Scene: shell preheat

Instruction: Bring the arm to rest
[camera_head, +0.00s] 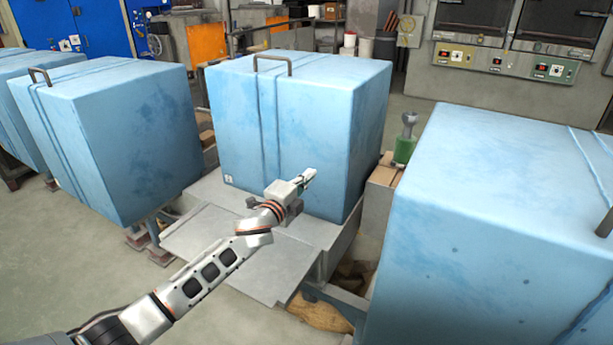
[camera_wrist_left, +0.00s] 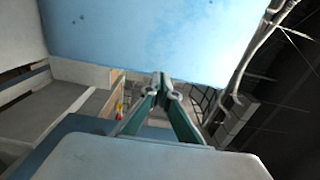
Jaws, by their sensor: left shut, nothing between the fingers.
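My left arm reaches in from the lower left of the head view. Its gripper (camera_head: 309,175) is in front of the middle blue box (camera_head: 270,115), near the lower part of its faces. In the left wrist view the gripper (camera_wrist_left: 162,82) shows its two green fingers meeting at the tips, shut with nothing between them. A light blue surface (camera_wrist_left: 140,40) fills the top of that view beyond the fingertips. I cannot tell whether the fingertips touch it. My right gripper is in neither view.
A grey metal platform (camera_head: 215,240) lies under the middle box. Another blue box (camera_head: 120,140) stands left, and a large one (camera_head: 470,230) fills the right foreground. A green item with a grey top (camera_head: 405,145) stands between the boxes. A control panel (camera_head: 505,62) is behind. Floor is open lower left.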

